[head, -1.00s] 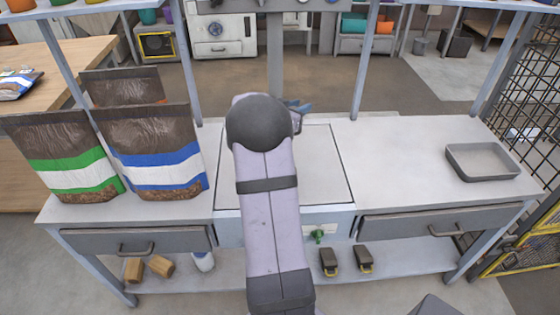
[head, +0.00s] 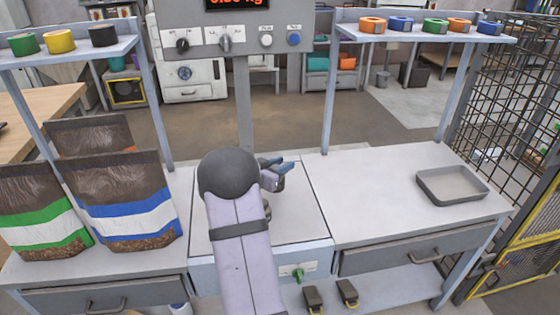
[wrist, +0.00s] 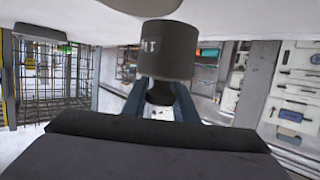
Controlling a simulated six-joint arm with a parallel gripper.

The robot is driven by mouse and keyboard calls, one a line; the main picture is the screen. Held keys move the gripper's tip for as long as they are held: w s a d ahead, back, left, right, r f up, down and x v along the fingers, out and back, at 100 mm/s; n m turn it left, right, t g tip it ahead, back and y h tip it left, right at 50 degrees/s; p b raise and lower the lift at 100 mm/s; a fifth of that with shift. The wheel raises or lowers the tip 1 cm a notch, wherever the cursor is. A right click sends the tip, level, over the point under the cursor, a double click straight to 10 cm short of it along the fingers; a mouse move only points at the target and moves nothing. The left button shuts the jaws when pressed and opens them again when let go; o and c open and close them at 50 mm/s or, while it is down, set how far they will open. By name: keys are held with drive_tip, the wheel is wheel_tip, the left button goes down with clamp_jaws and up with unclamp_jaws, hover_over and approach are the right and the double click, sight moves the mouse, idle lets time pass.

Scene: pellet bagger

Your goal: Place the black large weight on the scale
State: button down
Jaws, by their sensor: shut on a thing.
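The black large weight (wrist: 166,50) is a dark cylinder with a narrow knob and partly visible pale lettering. My gripper (wrist: 161,98) is shut on its knob, one blue finger on each side. The wrist view looks upside down, with a pale surface along its top edge close to the weight's base; I cannot tell if they touch. In the head view my gripper (head: 277,168) is over the scale's pale plate (head: 300,212), toward its back. My arm hides much of the plate, and the weight is not clear there.
A display panel (head: 225,38) stands on a post behind the scale, its red digits partly cut off. Pellet bags (head: 120,200) stand left. A grey tray (head: 452,184) sits right, with clear bench between. Upper shelves hold coloured cylinders (head: 60,41) and rings (head: 372,25).

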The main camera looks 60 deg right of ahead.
drive_tip(key=shift+f, duration=2.2)
drive_tip(key=shift+f+b, duration=0.2)
drive_tip(key=shift+b, duration=0.15)
drive_tip(key=c, duration=1.4)
unclamp_jaws()
drive_tip(key=shift+f, duration=0.15)
drive_tip(key=shift+c, duration=0.2)
drive_tip(key=shift+r, duration=0.25)
drive_tip(key=v, duration=1.2)
